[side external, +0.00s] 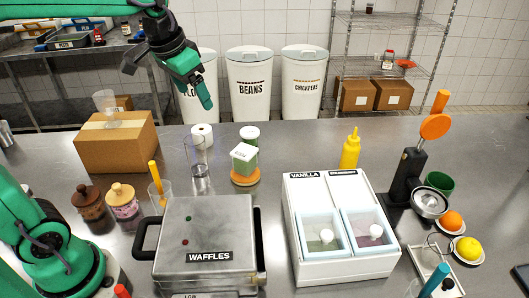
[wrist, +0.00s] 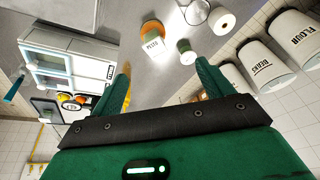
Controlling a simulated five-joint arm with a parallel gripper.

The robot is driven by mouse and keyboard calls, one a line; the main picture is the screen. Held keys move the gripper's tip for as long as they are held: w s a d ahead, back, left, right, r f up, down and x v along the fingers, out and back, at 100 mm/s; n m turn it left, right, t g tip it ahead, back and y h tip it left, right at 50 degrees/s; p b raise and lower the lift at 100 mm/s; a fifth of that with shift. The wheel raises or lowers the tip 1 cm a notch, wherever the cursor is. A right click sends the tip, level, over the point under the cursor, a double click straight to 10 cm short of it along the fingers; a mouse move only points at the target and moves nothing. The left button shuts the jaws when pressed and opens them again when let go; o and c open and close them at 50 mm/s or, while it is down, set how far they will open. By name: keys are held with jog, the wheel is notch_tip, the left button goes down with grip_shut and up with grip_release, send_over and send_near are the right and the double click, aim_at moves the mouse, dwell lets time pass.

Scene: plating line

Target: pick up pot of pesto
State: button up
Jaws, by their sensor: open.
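The pot of pesto (side external: 243,160) is a green pot with a white labelled top. It stands upright on a round orange coaster (side external: 245,180) in the middle of the steel counter. In the wrist view the pot (wrist: 152,45) shows its PESTO label, beside the orange coaster (wrist: 151,27). My gripper (side external: 167,88) is open and empty, high above the counter, to the left of the pot in the side view. In the wrist view my gripper's jaws (wrist: 165,63) are wide apart, and the pot lies beyond them, untouched.
A second green pot with a white lid (side external: 249,135) stands just behind. A clear glass (side external: 199,167) and a white roll (side external: 202,134) stand left of the pesto. The waffle maker (side external: 205,225) is in front, the white ice-cream box (side external: 342,265) right.

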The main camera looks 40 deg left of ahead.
jog(key=w+a+f+g, duration=0.1)
jog(key=w+a+f, duration=0.1)
jog(key=w, duration=0.7)
jog(key=m+g, duration=0.2)
jog(key=g, duration=0.1)
send_over(250, 131)
jog(key=f, duration=1.7)
jog(key=shift+s+d+f, duration=0.1)
jog(key=shift+s, duration=0.2)
jog(key=shift+w+f, duration=0.2)
jog(key=shift+f, duration=4.25)
jog(key=c, duration=0.9)
